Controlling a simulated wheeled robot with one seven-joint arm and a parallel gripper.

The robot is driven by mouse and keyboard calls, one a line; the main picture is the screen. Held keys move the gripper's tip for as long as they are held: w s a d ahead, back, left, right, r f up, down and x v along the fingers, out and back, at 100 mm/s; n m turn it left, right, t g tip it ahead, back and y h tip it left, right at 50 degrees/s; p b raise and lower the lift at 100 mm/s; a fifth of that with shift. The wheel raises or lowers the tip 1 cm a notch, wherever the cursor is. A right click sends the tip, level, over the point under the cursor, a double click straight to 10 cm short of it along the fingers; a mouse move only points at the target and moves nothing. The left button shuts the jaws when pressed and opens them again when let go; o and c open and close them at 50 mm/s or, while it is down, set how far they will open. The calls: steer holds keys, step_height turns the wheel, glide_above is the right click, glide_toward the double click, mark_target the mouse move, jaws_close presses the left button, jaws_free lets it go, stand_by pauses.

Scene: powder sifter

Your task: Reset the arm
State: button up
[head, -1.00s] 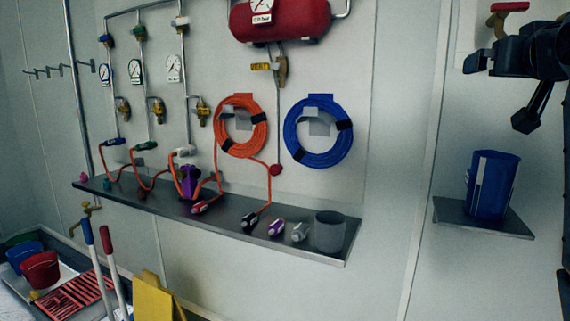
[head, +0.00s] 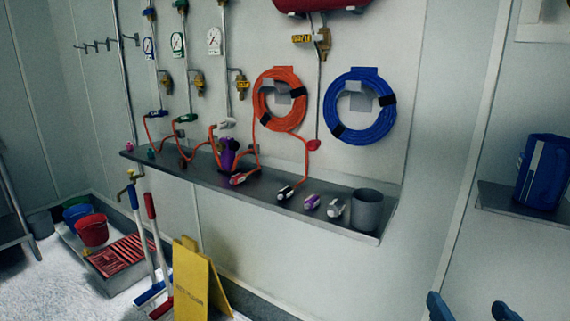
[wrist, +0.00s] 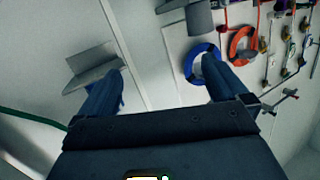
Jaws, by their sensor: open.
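My gripper (head: 474,309) shows in the head view only as two blue fingertips at the bottom edge, right of centre. In the wrist view, my gripper (wrist: 161,68) has its two blue fingers spread wide apart, with nothing between them. The rest of my arm is out of the head view. A blue container (head: 543,174) stands on a small wall shelf (head: 520,208) at the right, apart from the fingers.
A long grey shelf (head: 270,203) holds a grey cup (head: 367,210) and small nozzles. Orange hose (head: 280,98) and blue hose (head: 360,106) hang above. A yellow floor sign (head: 196,285), brushes and a tray (head: 100,262) with buckets stand lower left.

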steer(key=s+a+f+n+y, duration=0.1)
steer(key=s+a+f, duration=0.25)
steer(key=s, duration=0.55)
steer(key=s+a+f, duration=0.2)
steer(key=s+f, duration=0.3)
steer(key=s, duration=0.4)
steer(key=s+a+r+n+g+y, duration=0.1)
steer(key=s+r+n, duration=0.1)
steer(key=s, duration=1.3)
steer(key=shift+s+r+y, duration=0.3)
steer(key=shift+r+y, duration=0.1)
steer(key=shift+c, duration=0.5)
